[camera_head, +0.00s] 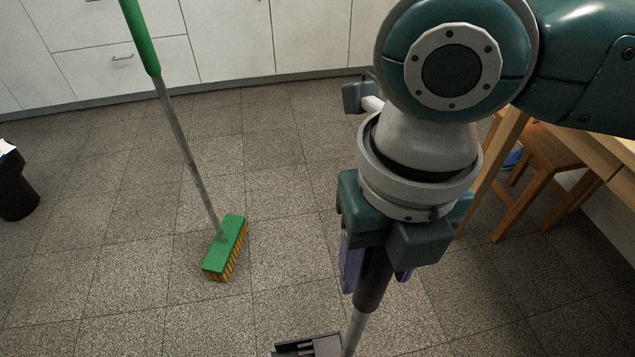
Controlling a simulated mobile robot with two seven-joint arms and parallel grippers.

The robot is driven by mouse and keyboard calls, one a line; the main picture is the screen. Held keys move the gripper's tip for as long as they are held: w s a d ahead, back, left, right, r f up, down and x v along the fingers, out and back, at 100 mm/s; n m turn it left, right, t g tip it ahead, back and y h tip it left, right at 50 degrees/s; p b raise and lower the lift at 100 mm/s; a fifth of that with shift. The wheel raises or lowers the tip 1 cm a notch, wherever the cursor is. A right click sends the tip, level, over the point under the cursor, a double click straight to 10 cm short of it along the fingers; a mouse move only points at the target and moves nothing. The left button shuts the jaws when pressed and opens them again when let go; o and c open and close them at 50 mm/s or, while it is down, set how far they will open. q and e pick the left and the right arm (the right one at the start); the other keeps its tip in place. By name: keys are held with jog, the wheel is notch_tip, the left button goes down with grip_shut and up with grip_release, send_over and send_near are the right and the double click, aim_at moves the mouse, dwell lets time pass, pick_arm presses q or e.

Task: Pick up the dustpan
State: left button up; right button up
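A long-handled dustpan stands below my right arm. Its dark pan (312,346) is cut off by the bottom edge of the view, and its grey stick rises to a dark grip (374,282). My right gripper (376,268) points down over the grip, with one purple-grey finger on each side of it. The gripper body hides the top of the grip. I cannot tell whether the fingers press on the grip or stand open around it. My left gripper is not in view.
A broom with a green head (226,246) and green handle (142,38) stands left of centre. A dark bin (14,186) is at the left edge. White cabinets (230,40) line the back. A wooden chair (535,160) and table are at right. Tiled floor between is clear.

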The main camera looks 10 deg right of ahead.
grip_shut()
jog(key=shift+r, duration=0.15)
dwell(0.4)
